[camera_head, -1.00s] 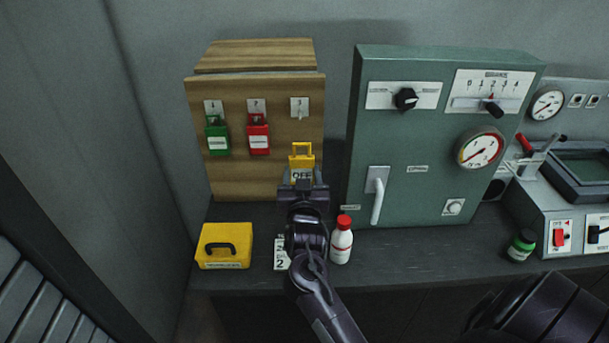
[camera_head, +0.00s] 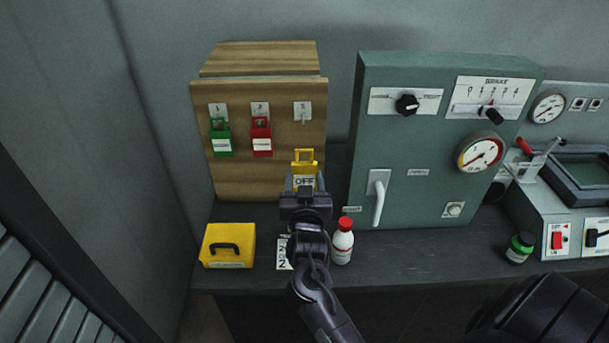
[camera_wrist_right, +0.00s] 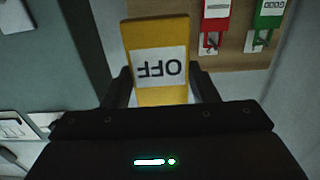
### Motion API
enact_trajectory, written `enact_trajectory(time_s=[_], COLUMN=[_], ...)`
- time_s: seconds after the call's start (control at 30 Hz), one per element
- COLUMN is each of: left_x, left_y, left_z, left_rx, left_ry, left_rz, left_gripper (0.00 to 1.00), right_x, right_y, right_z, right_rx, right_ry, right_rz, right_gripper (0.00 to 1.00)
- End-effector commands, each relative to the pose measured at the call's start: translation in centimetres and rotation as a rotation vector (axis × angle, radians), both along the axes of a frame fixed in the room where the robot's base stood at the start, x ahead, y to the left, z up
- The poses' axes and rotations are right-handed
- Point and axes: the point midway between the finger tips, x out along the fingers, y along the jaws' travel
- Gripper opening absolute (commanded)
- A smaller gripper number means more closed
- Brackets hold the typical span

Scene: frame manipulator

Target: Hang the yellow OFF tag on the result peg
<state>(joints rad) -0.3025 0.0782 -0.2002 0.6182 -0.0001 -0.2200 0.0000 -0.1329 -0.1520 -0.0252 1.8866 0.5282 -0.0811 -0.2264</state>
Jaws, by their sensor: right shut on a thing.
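The yellow OFF tag (camera_head: 305,164) has an open loop at its top and a white OFF label. My right gripper (camera_head: 305,189) is shut on its lower part and holds it upright in front of the wooden board (camera_head: 265,180). The tag also shows in the right wrist view (camera_wrist_right: 157,35), between the fingers of the right gripper (camera_wrist_right: 162,90). Above the tag is the peg under label 3 (camera_head: 303,116), which is bare. A green tag (camera_head: 221,140) hangs under label 1 and a red tag (camera_head: 262,138) under label 2. My left gripper is not in view.
A yellow box (camera_head: 228,262) with a black handle stands at the left of the bench. A white bottle with a red cap (camera_head: 342,243) stands close right of my forearm. A green cabinet (camera_head: 420,140) with a gauge and lever stands to the right.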

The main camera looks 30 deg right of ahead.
Motion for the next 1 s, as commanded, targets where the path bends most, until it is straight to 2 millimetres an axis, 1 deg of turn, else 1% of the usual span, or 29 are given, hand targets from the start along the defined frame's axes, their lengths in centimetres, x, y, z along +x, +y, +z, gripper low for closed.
enact_trajectory(time_s=[0.53, 0.9, 1.0], left_x=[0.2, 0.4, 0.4], left_y=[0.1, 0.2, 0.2], left_z=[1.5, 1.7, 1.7], left_rx=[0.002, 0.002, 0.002], left_ry=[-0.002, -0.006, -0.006], left_rz=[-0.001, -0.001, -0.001], left_gripper=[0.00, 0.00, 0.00], right_x=[-2.9, -4.8, -5.1], right_y=[1.6, 2.8, 3.0], right_z=[0.1, -0.1, -0.2], right_rx=[0.002, 0.006, 0.007], right_ry=[0.001, 0.004, 0.005], right_rz=[-0.002, -0.001, -0.001], right_gripper=[0.32, 0.32, 0.32])
